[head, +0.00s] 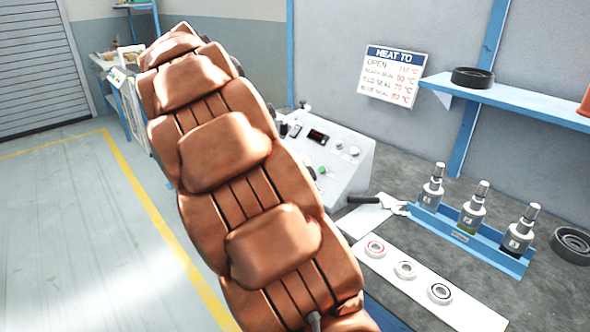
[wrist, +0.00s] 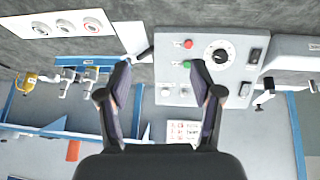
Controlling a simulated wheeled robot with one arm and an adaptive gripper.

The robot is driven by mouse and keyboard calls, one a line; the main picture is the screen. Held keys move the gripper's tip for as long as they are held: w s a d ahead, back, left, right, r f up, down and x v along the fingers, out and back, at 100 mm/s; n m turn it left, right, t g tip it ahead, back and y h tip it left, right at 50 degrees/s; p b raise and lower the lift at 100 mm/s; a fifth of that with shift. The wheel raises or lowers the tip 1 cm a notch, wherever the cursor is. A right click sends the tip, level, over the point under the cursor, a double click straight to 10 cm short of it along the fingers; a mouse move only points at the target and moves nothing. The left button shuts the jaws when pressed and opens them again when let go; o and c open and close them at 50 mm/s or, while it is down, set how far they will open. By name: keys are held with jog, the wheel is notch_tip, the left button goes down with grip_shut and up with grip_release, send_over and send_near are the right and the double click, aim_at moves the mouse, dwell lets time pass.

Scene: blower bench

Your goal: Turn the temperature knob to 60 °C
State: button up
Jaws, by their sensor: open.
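The temperature knob appears to be the round black dial (wrist: 220,55) on a pale scale ring in the wrist view, on the right part of the grey control panel (wrist: 177,85). Its scale and pointer are too small to read. My gripper (wrist: 160,72) is open and empty, its two fingers spread apart in front of the panel. The knob lies to the right of the right fingertip, and I see no contact. In the head view the sloped panel (head: 352,178) shows right of my arm, which hides its left part; I cannot make out the dial there.
The panel has a red button (wrist: 188,44) and a green button (wrist: 186,64). A "HEAT TO" sign (head: 393,76) hangs on the wall. A blue rack (head: 470,240) with several bottle-like parts, a white strip (head: 420,290) with rings and a wrench-like tool (head: 385,203) occupy the bench.

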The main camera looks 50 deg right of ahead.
jog(key=w+d+f+m+h+b, duration=0.1)
jog(key=w+d+f+m+b, duration=0.3)
jog(key=w+d+m, duration=0.3)
jog(key=w+d+f+m+h+b, duration=0.2)
jog(key=w+d+f+m+b, duration=0.35)
jog(key=d, duration=0.45)
jog(key=shift+m, duration=0.65)
jog(key=shift+p+x, duration=0.75)
jog(key=shift+x, duration=2.95)
jog(key=shift+w, duration=0.1)
jog(key=shift+c, duration=0.2)
jog(key=c, duration=1.1)
jog(key=shift+f, duration=0.1)
jog(key=shift+b, duration=0.4)
jog(key=shift+f+b, duration=0.1)
jog(key=shift+b, duration=0.2)
